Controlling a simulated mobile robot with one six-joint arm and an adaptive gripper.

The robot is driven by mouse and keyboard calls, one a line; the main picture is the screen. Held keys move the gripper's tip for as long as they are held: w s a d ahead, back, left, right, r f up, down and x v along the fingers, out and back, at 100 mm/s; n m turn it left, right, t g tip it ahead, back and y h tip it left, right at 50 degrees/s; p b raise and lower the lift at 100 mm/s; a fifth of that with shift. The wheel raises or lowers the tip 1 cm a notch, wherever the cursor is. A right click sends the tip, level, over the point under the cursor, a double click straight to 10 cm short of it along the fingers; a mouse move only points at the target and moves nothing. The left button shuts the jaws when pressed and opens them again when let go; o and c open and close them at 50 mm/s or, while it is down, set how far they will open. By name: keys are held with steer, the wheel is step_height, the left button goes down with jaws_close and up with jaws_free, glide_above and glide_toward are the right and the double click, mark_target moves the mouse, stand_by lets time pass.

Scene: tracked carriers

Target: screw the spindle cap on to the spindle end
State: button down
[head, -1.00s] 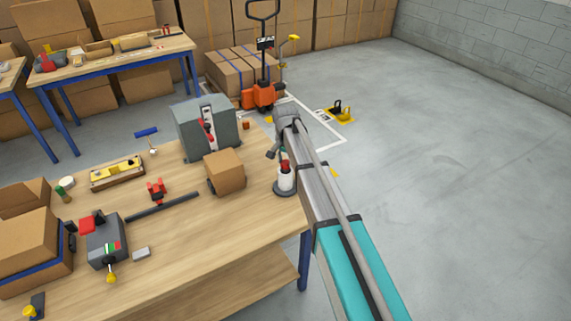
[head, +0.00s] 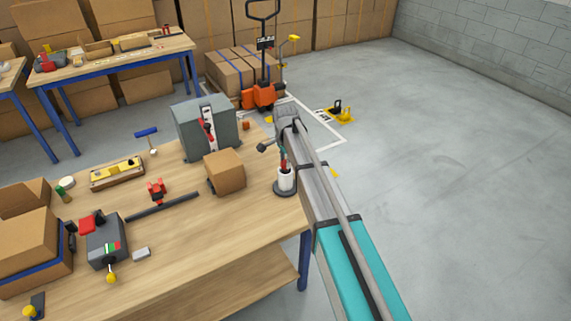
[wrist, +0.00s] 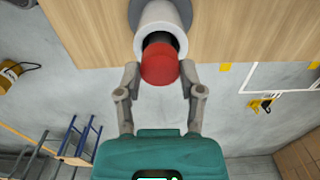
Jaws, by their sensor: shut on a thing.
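The red spindle cap (wrist: 162,68) is between the two fingers of my gripper (wrist: 161,78) in the wrist view; the gripper is shut on it. The cap is in line with the black spindle end (wrist: 160,40), which shows inside the white sleeve (wrist: 148,18). The cap hides part of the spindle end, so I cannot tell whether they touch. In the head view the white sleeve (head: 286,182) stands upright on a dark round base near the table's right edge. My gripper (head: 283,162) is just above it, mostly hidden by my arm.
A cardboard box (head: 225,172) and a grey machine (head: 206,130) stand left of the sleeve on the wooden table (head: 215,225). A black bar with a red clamp (head: 157,191) lies farther left. Open floor (head: 450,180) is to the right.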

steer(key=shift+m, duration=0.3)
steer(key=m, duration=0.8)
steer(key=shift+m, duration=0.6)
steer(key=shift+w, duration=0.1)
steer(key=m, duration=0.3)
steer(key=shift+m, duration=0.4)
steer(key=m, duration=0.4)
steer(key=shift+m, duration=0.3)
steer(key=shift+c, duration=0.8)
jaws_free()
